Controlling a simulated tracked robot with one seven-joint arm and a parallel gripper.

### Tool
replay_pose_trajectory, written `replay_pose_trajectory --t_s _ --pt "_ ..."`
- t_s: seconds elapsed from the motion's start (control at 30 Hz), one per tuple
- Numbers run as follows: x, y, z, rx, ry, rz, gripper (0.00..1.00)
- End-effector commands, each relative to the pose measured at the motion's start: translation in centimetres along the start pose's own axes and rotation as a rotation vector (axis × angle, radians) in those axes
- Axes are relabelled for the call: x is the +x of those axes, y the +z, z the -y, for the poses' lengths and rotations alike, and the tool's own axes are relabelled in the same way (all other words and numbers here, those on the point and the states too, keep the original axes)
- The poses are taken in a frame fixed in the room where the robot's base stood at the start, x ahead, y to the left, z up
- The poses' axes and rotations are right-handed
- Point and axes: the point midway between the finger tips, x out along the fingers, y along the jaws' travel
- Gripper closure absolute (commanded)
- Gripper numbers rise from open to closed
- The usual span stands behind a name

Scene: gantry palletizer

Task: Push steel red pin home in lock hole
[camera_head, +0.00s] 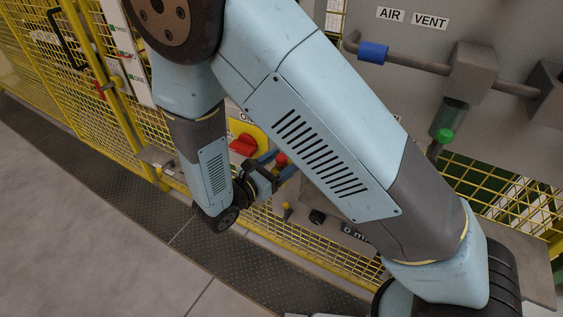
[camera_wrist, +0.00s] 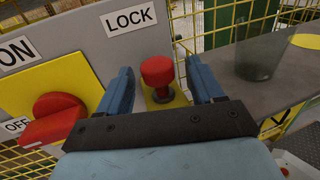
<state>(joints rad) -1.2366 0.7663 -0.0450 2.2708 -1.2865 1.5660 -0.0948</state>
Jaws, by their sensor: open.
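The red-headed pin (camera_wrist: 158,77) stands upright at a yellow plate under the LOCK label (camera_wrist: 128,17) in the wrist view. A short steel part shows below its red head, at a dark ring; how deep it sits I cannot tell. In the head view the red pin head (camera_head: 281,159) shows small beside my gripper (camera_head: 284,167). My gripper (camera_wrist: 158,84) is open, with one blue finger on each side of the pin head. Gaps show between the fingers and the head in the wrist view.
A red rotary switch (camera_wrist: 54,118) on a yellow plate, marked ON and OFF, is left of my gripper. A clear cup (camera_wrist: 262,55) stands on a grey shelf at right. Yellow mesh fencing (camera_head: 300,246) runs behind. A pipe with a blue sleeve (camera_head: 373,53) is at upper right.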

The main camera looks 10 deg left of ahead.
Motion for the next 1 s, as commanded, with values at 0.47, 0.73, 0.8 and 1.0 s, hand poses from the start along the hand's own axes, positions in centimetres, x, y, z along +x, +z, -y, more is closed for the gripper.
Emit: replay_pose_trajectory --t_s 0.47,0.73,0.8,1.0 --pt "-8.4 -0.1 0.0 0.001 0.003 -0.001 0.33" --pt "-12.3 -0.1 0.0 0.000 0.002 0.000 0.33" --pt "-12.8 -0.1 0.0 0.000 0.000 0.000 0.33" --pt "-13.4 -0.1 0.0 0.000 0.000 -0.001 0.33"
